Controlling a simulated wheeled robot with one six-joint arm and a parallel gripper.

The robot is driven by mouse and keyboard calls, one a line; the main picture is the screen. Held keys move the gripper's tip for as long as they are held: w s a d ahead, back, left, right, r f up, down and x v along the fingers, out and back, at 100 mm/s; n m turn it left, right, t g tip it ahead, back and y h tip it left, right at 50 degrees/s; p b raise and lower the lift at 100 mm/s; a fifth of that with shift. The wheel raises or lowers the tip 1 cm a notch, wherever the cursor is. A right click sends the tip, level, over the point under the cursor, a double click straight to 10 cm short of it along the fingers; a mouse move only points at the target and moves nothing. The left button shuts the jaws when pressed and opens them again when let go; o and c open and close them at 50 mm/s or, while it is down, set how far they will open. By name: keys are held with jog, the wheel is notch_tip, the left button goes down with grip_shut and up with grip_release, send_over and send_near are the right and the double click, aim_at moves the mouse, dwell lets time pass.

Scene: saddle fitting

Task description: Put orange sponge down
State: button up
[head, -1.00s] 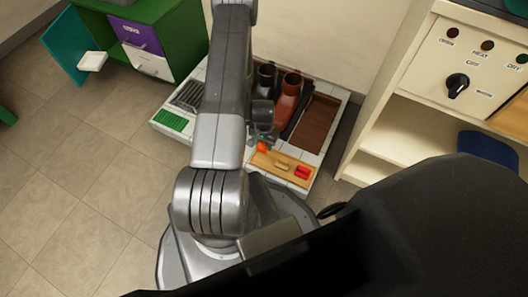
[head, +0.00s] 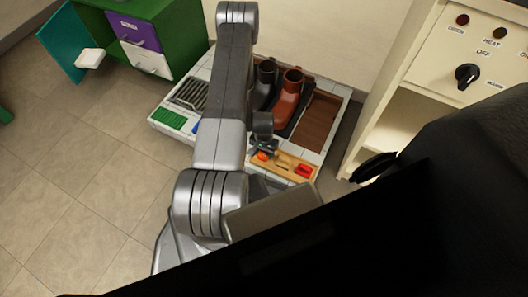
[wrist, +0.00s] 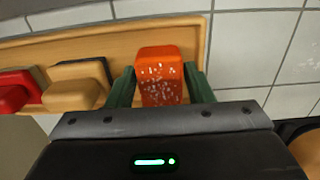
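The orange sponge (wrist: 160,78) is between the two green fingers of my gripper (wrist: 160,92) in the wrist view. Both fingers press against its sides, so the gripper is shut on it. The sponge is over the right end of a wooden tray (wrist: 120,45). Whether its underside touches the tray floor is hidden. In the head view, the sponge (head: 262,156) shows small below my gripper (head: 264,147), at the left end of the tray (head: 312,162).
The tray also holds a tan brush-like block (wrist: 75,85) and a red block (wrist: 14,90). On the tiled platform stand a dark boot (head: 265,80), a brown boot (head: 288,95), a green pad (head: 168,118) and a brown mat (head: 322,118). A cream cabinet (head: 425,75) with a knob stands at right.

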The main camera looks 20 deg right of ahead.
jog(key=shift+r, duration=0.15)
notch_tip(320, 180, up, 12)
jog(key=p, duration=0.4)
jog(key=shift+p, duration=0.4)
notch_tip(320, 180, down, 13)
jog(key=b, duration=0.5)
notch_tip(320, 180, up, 3)
jog(key=shift+r+p, duration=0.2)
jog(key=shift+p, duration=0.55)
jog(key=shift+r, duration=0.6)
